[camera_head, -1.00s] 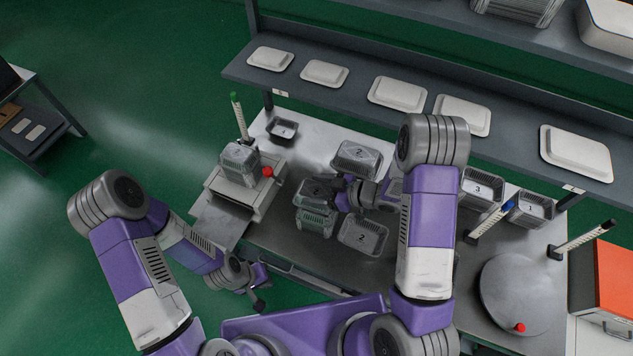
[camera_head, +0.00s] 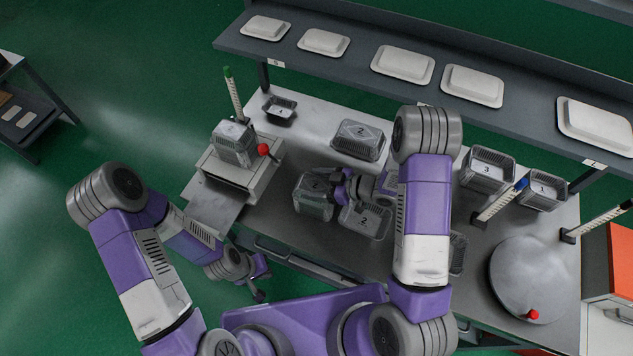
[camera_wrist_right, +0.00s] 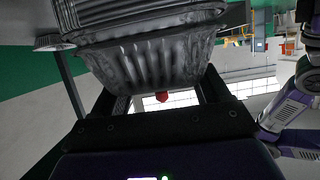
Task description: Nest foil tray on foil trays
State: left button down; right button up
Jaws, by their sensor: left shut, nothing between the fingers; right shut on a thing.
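My right gripper (camera_head: 348,188) is shut on a foil tray (camera_head: 318,180) in the middle of the bench. The tray lies right over a stack of foil trays (camera_head: 313,209), with no clear gap between them in the head view; whether it is fully seated I cannot tell. In the right wrist view fluted foil (camera_wrist_right: 150,60) fills the space ahead of the fingers, with several layered rims along its top. My left gripper (camera_head: 258,290) is shut and empty, off the bench's front edge.
A foil tray marked 2 (camera_head: 366,222) sits just right of the stack, another 2 (camera_head: 360,140) behind. Trays 3 (camera_head: 487,168) and 1 (camera_head: 543,190) stand at right. A round plate (camera_head: 530,278) is at right.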

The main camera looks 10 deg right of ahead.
jog(key=shift+o, duration=0.2)
jog(key=shift+s+f, duration=0.1)
jog(key=shift+f, duration=0.3)
jog(key=o, duration=1)
jog(key=shift+f, duration=0.1)
jog(key=shift+c, duration=0.2)
jog(key=shift+s+d+r, duration=0.15)
jog(key=shift+d+r, duration=0.2)
jog(key=shift+d, duration=0.1)
jog(key=v, duration=0.6)
jog(key=shift+s+d, duration=0.15)
jog(key=shift+d, duration=0.05)
